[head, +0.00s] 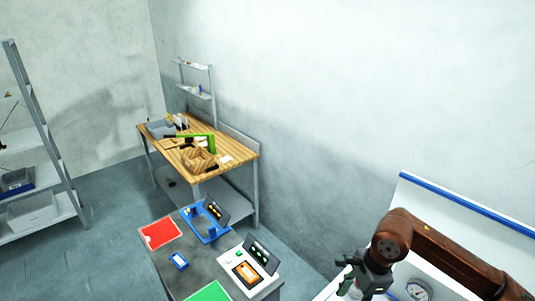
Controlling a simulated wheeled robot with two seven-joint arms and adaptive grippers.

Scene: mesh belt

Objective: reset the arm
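My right arm (440,250), rust-brown, comes in from the right edge at the lower right. It bends down at a round joint to the dark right gripper (344,275). The gripper is over the left end of a white surface with a blue rail (470,212) along its back. Its fingertips point left and look apart, with nothing clearly held between them. The area just below the gripper is partly hidden by it. My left arm and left gripper are not in view.
A grey table left of the gripper holds a red panel (160,233), a blue frame (206,222), a small blue block (179,261), a white device (247,271) and a green panel (209,292). A round gauge (417,290) is below my arm. A wooden workbench (235,152) and shelving (40,140) stand farther back.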

